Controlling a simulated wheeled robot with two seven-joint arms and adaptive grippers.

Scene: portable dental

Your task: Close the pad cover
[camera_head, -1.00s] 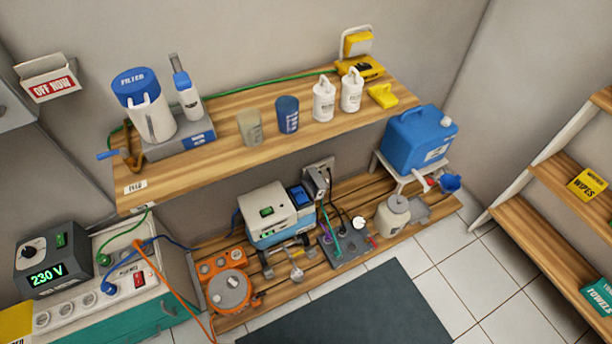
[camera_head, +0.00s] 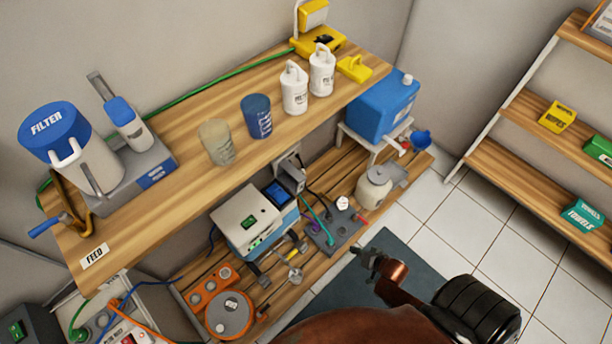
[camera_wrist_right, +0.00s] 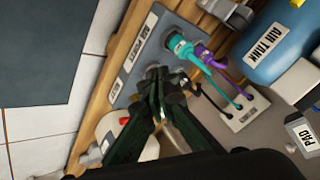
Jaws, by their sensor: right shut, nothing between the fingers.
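A small part with a PAD label (camera_wrist_right: 303,135) shows at the right edge in the right wrist view, beside a grey surface. It is cut off by the frame, and I cannot tell how far its cover is open. In the head view I cannot read any PAD label. My right gripper (camera_head: 370,260) is at lower centre in the head view, in front of the lower shelf. In the right wrist view my right gripper (camera_wrist_right: 160,78) is shut and empty, with its tips in front of the grey hose block (camera_wrist_right: 150,40). My left gripper is not in view.
A blue air tank (camera_wrist_right: 280,40) is near. A white jar (camera_head: 375,185) stands on the lower shelf (camera_head: 320,260). The tiled floor (camera_head: 425,225) is open.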

